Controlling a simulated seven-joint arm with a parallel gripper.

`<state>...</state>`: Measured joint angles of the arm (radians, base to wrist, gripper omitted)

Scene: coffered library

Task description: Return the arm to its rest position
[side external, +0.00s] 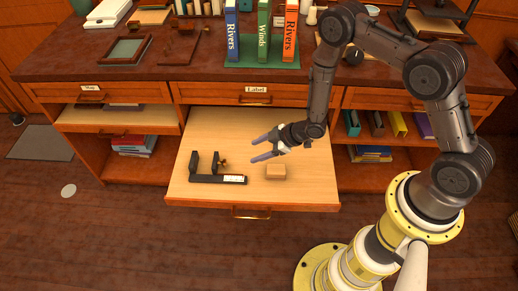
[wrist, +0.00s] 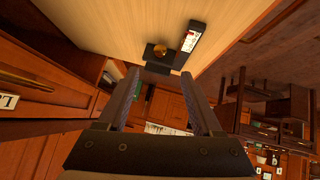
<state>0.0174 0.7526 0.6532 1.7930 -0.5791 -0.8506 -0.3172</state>
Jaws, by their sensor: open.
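My gripper (side external: 262,149) is open and empty. In the side external view it hangs above the pulled-out middle drawer (side external: 310,190), with its fingers pointing left.
Three books, blue (side external: 232,32), green (side external: 263,32) and orange (side external: 290,32), stand on a green mat on the desktop. A left drawer (side external: 115,122) is partly out. Shelves with books lie below the desktop. The desktop's back right holds a dark press-like stand (side external: 436,24).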

